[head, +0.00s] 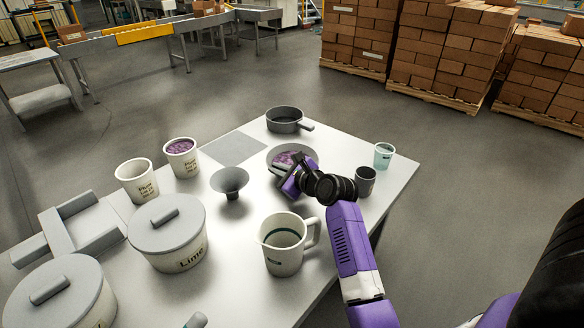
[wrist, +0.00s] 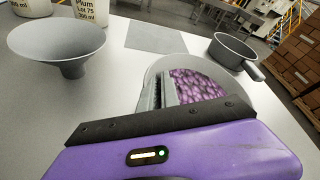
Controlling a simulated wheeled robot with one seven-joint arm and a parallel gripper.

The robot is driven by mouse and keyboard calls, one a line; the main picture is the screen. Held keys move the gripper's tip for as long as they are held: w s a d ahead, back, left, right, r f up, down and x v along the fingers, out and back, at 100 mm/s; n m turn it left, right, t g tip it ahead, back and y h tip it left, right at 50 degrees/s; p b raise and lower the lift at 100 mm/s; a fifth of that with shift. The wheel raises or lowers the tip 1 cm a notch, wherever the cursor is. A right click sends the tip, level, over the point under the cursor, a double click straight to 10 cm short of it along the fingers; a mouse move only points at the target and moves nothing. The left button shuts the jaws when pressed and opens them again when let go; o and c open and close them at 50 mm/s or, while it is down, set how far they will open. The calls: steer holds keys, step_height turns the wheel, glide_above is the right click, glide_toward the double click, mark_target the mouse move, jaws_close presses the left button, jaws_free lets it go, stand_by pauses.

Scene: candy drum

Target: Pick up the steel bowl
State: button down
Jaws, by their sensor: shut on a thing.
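The steel bowl (head: 281,154) is a grey round bowl on the white table, between the funnel and the dark pan. It holds purple candies, seen clearly in the wrist view, where the bowl's grey rim (wrist: 191,63) also shows. My purple gripper (head: 290,178) reaches in from the right and is at the bowl's near side. In the wrist view my gripper (wrist: 158,88) is shut on the bowl's rim, with the purple body hiding the near part of the bowl. I cannot tell whether the bowl is clear of the table.
A grey funnel (head: 230,182) stands left of the bowl. A pan (head: 284,120) is behind it, beside a grey mat (head: 234,148). A dark cup (head: 365,181) and a pale green cup (head: 383,155) stand right. A pitcher (head: 283,254) and lidded Lime drum (head: 168,236) are in front.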

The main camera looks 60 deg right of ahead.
steer(key=shift+s+d+f, duration=0.1)
steer(key=shift+s+f, duration=0.1)
steer(key=shift+f, duration=0.1)
stand_by(0.5)
